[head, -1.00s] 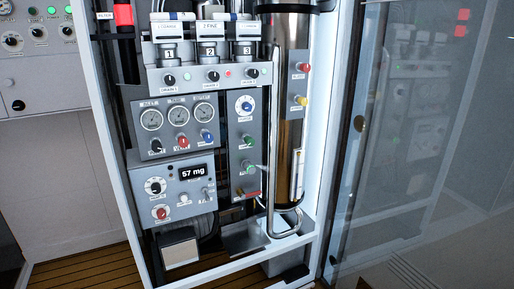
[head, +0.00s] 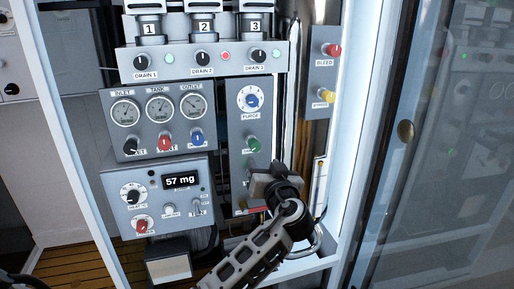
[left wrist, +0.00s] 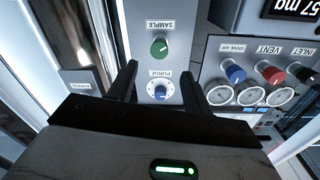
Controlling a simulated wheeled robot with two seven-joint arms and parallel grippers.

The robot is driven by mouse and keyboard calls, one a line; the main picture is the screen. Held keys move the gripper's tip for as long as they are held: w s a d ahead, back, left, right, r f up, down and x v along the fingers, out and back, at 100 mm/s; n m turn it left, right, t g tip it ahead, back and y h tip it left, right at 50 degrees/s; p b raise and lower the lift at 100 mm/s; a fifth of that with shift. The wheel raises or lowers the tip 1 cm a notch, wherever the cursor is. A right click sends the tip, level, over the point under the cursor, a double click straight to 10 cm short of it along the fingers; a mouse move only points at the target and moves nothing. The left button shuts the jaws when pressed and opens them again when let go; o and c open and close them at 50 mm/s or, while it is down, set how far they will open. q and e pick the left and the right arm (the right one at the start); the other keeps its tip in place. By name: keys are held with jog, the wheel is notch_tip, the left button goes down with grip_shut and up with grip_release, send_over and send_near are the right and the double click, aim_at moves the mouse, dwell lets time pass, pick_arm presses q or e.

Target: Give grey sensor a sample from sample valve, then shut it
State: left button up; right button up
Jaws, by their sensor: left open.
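The sample valve (head: 254,145) is a green knob on a narrow grey panel. In the left wrist view, which is upside down, the green knob (left wrist: 160,46) sits by the label SAMPLE. A grey unit (head: 160,205) with a lit display reading 57 mg stands left of that panel; I cannot tell if it is the grey sensor. My left gripper (head: 277,184) is in front of the panel's lower part, below the green knob, and hides what is behind it. In the wrist view its open fingers (left wrist: 160,72) are apart with nothing between them. My right gripper is not in view.
A purge dial (head: 249,97) is above the green knob. Three gauges (head: 159,108) with knobs are to the left, and the drain row (head: 203,58) is above. The bleed panel (head: 321,85) and the white cabinet frame (head: 362,120) are on the right, with a glass door (head: 430,150) beyond.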

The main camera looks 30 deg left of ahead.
aim_at(256, 148)
pick_arm(q)
jog(key=x, duration=0.9)
jog(key=shift+w+a, duration=0.1)
jog(key=shift+w, duration=0.1)
jog(key=c, duration=1)
